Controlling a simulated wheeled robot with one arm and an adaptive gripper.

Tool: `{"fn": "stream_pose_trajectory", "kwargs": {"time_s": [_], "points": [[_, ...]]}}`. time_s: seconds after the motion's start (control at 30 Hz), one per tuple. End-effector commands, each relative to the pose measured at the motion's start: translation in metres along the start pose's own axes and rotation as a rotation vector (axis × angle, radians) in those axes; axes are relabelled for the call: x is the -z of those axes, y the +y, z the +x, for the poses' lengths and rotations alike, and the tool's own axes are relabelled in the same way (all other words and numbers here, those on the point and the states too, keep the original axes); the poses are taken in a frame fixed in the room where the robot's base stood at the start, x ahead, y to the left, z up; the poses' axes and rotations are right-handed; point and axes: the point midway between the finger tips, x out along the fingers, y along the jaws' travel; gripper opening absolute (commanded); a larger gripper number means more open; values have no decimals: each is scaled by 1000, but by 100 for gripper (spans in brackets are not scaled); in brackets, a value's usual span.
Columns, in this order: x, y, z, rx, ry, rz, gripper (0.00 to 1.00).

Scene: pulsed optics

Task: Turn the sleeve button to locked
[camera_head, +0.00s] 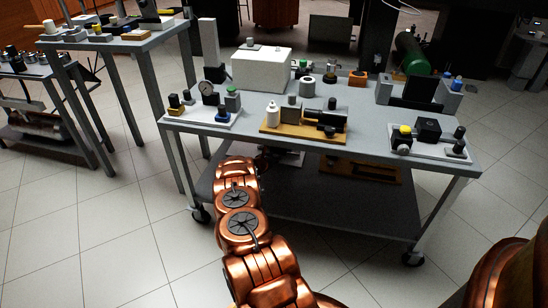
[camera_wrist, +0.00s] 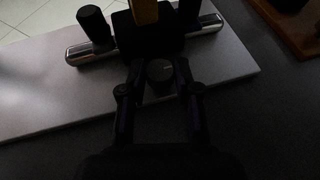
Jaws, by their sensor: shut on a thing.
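In the wrist view, my gripper (camera_wrist: 160,78) is shut on a small dark grey round knob, which I take to be the sleeve button (camera_wrist: 158,69). A finger is on each side of it. The button sits in front of a black block (camera_wrist: 150,44) on a pale plate (camera_wrist: 225,62). A chrome rod (camera_wrist: 80,53) runs across behind, with a black post (camera_wrist: 94,24) and an ochre bar (camera_wrist: 144,11). The picture is dark, and I see no locked mark. In the head view, my arm reaches the cart's front edge; my gripper is hidden.
The cart's grey tabletop (camera_head: 250,131) overhangs a dark lower shelf (camera_head: 310,205). A pale plate (camera_head: 291,158) and a wooden board (camera_head: 362,170) lie on that shelf. Several fixtures stand on the top near its front edge. Tiled floor is open in front.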

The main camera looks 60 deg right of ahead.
Motion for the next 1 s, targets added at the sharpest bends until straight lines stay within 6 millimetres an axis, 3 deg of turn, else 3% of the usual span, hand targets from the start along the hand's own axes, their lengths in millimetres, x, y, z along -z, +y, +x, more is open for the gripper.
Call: {"fn": "stream_pose_trajectory", "kwargs": {"time_s": [0.27, 0.3, 0.53, 1.0], "points": [[1, -1, 0, 3, 2, 1, 0], [1, -1, 0, 3, 2, 2, 33], [1, 0, 0, 2, 2, 1, 57], [0, 0, -5, 2, 0, 0, 57]]}}
